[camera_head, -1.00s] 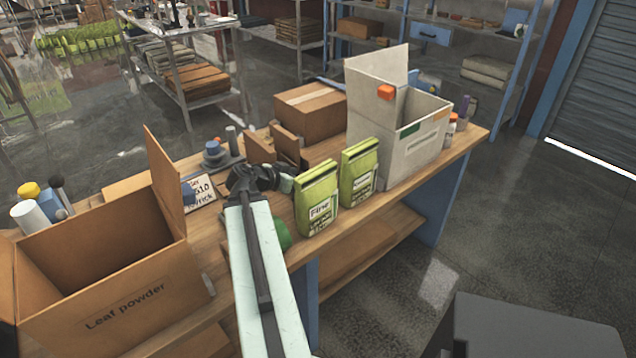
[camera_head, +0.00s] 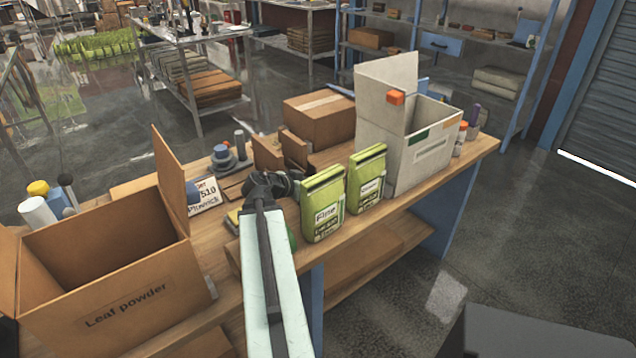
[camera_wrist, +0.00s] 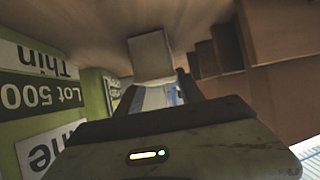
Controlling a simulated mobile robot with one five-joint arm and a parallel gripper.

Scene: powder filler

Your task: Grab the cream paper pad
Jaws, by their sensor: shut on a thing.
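The cream paper pad (camera_wrist: 150,57) shows in the wrist view as a pale block at the ends of my fingers. My gripper (camera_wrist: 158,88) is shut on it, with a dark finger on either side. In the head view my gripper (camera_head: 270,188) is low over the wooden bench, just left of the green "Fine" bag. The pad cannot be made out there, as my dark gripper and pale arm cover that spot.
Green bags (camera_head: 322,205) stand close on the right, before an open grey box (camera_head: 420,150). The open "Leaf powder" carton (camera_head: 120,300) is at left. A label card (camera_head: 204,195) and brown blocks (camera_head: 268,154) stand behind my gripper on the bench (camera_head: 212,240).

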